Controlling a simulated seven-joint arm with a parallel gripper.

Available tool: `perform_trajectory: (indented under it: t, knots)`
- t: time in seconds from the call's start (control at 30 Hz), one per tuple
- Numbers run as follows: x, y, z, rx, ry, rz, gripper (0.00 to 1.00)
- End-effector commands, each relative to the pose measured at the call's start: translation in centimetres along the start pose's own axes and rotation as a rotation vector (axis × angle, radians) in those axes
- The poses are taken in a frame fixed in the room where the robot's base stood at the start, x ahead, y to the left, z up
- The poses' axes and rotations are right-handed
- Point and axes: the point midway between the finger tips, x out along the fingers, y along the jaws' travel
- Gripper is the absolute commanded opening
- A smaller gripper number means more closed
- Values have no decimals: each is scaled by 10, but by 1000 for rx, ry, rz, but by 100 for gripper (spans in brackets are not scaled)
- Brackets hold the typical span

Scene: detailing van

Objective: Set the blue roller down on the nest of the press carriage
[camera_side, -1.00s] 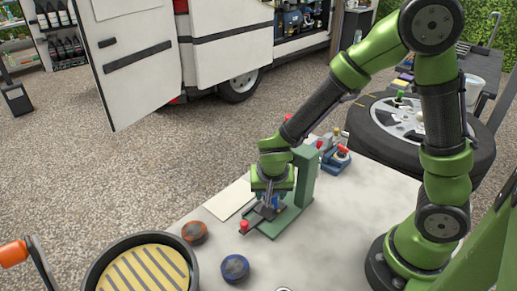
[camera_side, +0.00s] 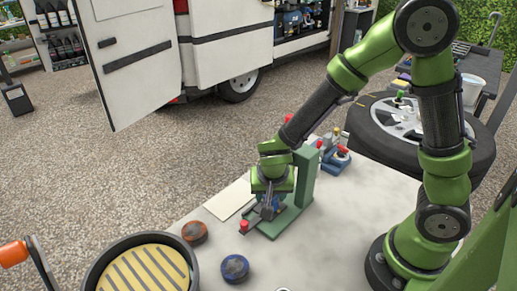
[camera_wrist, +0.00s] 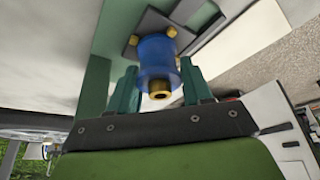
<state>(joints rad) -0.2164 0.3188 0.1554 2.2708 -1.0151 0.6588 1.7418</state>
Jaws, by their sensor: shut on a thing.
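The blue roller (camera_wrist: 158,55) is between the two teal fingers of my gripper (camera_wrist: 160,88), its brass end towards the wrist camera. My gripper is shut on it. In the side view, my gripper (camera_side: 271,203) is low at the green press (camera_side: 304,178), and the roller is mostly hidden by the fingers. The nest of the press carriage (camera_wrist: 150,20), a dark grey plate with brass pins, is right behind the roller's far end in the wrist view. I cannot tell whether the roller touches it. The carriage (camera_side: 258,226) sticks out towards the front with a red knob (camera_side: 244,225).
A round yellow-striped tray (camera_side: 143,272) is at front left. A blue fixture (camera_side: 336,160) stands behind the press. The table's right part is clear.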

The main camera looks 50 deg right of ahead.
Motion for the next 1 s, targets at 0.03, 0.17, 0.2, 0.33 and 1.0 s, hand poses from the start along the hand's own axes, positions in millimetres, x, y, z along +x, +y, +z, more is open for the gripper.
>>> perform_trajectory:
  t: [0.03,0.17,0.2,0.33,1.0]
  knots:
    - [0,0,0,0,0,0,52]
    - [0,0,0,0,0,0,72]
    - [0,0,0,0,0,0,78]
    - [0,0,0,0,0,0,79]
    - [-95,-2,-1,2,4,-9,79]
